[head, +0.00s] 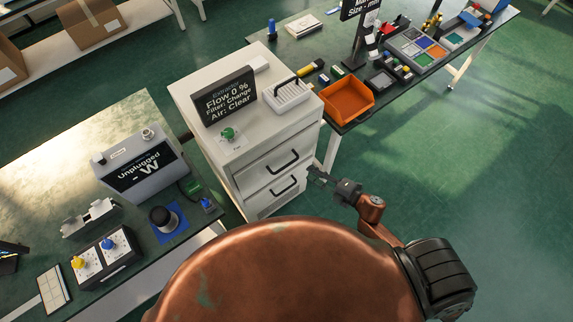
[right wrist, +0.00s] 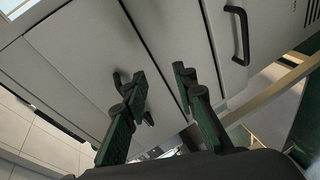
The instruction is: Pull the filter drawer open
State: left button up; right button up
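A white extractor cabinet (head: 222,160) stands in the middle, with a stack of drawers in its front. The upper drawer's dark handle (head: 283,162) and the lower drawer's dark handle (head: 284,187) show in the head view. Which drawer is the filter drawer I cannot tell. My right gripper (head: 315,175) is just right of the handles, in front of the cabinet. In the right wrist view the gripper (right wrist: 160,78) is open, its fingers apart and nothing between them. One handle (right wrist: 237,35) is at upper right; another (right wrist: 118,82) is partly hidden behind the left finger. My left gripper is out of view.
A dark sign (head: 224,96) reading "Filter: Change" and a green button (head: 228,133) are on the cabinet top. An orange bin (head: 347,99) sits on the bench to the right. A grey unit marked "Unplugged" (head: 140,172) is at left. The floor at right is clear.

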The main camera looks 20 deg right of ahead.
aim_at(286, 166)
jog(key=a+r+n+y, duration=0.3)
jog(key=a+r+n, duration=0.15)
jog(key=r, duration=0.25)
jog(key=shift+m+g, duration=0.3)
jog(key=shift+m, duration=0.25)
jog(key=x, duration=0.7)
jog(key=shift+s+a+f, duration=0.3)
jog(key=shift+c, duration=0.3)
grip_shut()
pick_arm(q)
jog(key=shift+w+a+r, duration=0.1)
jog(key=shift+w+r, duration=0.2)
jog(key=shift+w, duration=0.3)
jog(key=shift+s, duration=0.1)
